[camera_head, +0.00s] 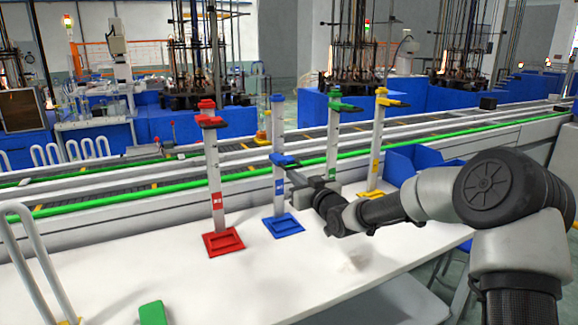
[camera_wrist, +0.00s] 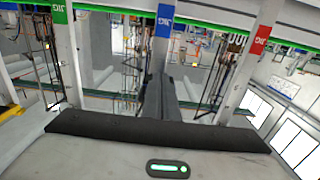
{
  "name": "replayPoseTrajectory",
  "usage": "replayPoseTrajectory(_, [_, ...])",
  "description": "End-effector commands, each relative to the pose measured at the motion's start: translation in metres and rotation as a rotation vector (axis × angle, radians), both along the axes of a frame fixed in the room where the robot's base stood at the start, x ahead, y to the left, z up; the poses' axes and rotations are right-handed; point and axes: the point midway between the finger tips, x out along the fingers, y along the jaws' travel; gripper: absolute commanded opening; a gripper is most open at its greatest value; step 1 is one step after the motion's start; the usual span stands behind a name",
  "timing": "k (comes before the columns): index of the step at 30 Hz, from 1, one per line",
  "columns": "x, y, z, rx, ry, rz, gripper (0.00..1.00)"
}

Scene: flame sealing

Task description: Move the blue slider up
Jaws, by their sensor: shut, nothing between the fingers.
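The blue slider (camera_head: 284,159) sits partway up the white post (camera_head: 281,191) of the stand with the blue base (camera_head: 283,226). It is lower than the red, green and yellow sliders. My gripper (camera_head: 292,173) is shut and empty. Its tip is close to the blue post, just below the slider's right end; I cannot tell if they touch. In the wrist view the shut fingers (camera_wrist: 161,92) point toward the post with the blue label (camera_wrist: 165,20). The blue slider itself does not show clearly there.
The red slider (camera_head: 209,120) is on the stand to the left. The green slider (camera_head: 343,104) and yellow slider (camera_head: 389,98) are on stands to the right, behind my gripper. A blue bin (camera_head: 420,160) stands right. A green object (camera_head: 152,313) lies at the table's front.

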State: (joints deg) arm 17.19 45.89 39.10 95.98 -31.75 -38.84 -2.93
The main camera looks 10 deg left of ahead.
Motion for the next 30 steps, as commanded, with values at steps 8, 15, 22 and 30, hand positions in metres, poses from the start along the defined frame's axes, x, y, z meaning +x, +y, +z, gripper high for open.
replayPoseTrajectory(8, [0.0,0.0,0.013,0.0,-0.001,0.0,0.0])
replayPoseTrajectory(15, [0.0,0.0,0.025,0.001,-0.004,0.0,0.0])
replayPoseTrajectory(22, [0.0,0.0,0.035,0.002,-0.006,0.0,0.0])
replayPoseTrajectory(30, [0.0,0.0,0.046,0.002,-0.007,0.0,0.0])
